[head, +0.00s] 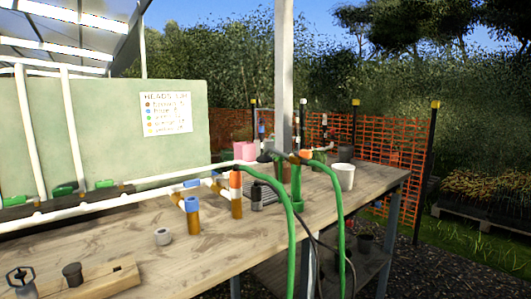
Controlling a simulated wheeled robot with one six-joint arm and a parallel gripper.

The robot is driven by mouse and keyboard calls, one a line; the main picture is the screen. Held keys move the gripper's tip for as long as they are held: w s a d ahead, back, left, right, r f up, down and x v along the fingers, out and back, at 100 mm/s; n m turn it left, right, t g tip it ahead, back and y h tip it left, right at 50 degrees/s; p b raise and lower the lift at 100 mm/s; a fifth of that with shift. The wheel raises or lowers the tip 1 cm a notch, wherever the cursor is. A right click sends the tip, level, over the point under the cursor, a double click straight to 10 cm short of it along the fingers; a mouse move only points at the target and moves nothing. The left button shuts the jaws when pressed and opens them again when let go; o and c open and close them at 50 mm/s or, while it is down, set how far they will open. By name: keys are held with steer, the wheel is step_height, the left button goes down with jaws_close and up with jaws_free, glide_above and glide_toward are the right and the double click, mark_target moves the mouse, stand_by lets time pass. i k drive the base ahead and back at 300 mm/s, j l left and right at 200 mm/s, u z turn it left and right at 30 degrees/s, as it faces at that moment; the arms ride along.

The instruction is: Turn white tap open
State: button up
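A long white pipe (100,206) runs along the back of the wooden bench. Short fittings with coloured tops stand at its right part: a blue-topped one (192,203) and an orange-topped one (236,195). Green fittings (65,189) sit on the pipework at the left. I cannot make out a clearly white tap or how its handle stands. My gripper does not show in this view.
A grey post (284,70) and orange mesh fence (390,160) stand behind.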

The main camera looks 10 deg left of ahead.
mark_target(226, 175)
steer(key=i+j, duration=0.2)
steer(key=i, duration=0.2)
steer(key=i+j, duration=0.2)
steer(key=i, duration=0.15)
steer(key=i+j+z, duration=0.1)
steer(key=i, duration=0.3)
steer(key=j, duration=0.1)
